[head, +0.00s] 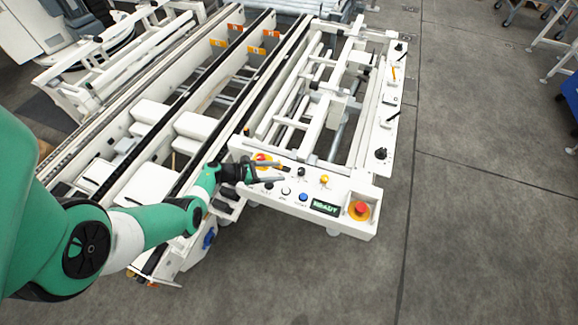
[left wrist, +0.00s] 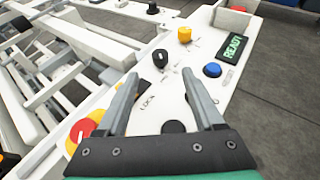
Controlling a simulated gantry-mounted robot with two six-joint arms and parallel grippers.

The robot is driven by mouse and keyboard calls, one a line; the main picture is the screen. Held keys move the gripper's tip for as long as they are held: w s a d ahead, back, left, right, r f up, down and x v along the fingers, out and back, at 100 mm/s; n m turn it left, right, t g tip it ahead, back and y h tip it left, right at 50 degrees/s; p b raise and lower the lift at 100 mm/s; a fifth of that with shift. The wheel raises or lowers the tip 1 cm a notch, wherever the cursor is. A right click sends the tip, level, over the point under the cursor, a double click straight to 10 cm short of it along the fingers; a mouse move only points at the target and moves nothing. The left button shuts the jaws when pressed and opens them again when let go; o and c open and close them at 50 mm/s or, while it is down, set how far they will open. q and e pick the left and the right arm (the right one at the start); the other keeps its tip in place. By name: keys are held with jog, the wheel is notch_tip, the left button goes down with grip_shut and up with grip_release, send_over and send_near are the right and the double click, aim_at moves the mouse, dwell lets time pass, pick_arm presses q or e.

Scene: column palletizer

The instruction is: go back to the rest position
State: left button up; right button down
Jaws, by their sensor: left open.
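My left gripper (head: 281,172) is open and empty over the left part of the white control panel (head: 341,190). In the left wrist view its two fingers (left wrist: 158,76) are spread apart, pointing toward a black knob (left wrist: 160,58) marked LOCK. The knob appears just beyond the fingertips; I cannot tell whether they touch the panel. A yellow knob (left wrist: 185,34), a blue button (left wrist: 212,70) and a green display reading READY (left wrist: 234,47) lie beyond. My right gripper is not in view.
A red emergency button (head: 361,209) stands on the panel's right corner. The grey floor (head: 480,200) to the right is clear.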

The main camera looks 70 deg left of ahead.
pick_arm(q)
jog(key=shift+v, duration=0.95)
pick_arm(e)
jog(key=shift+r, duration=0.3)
pick_arm(q)
jog(key=shift+w+d, duration=0.1)
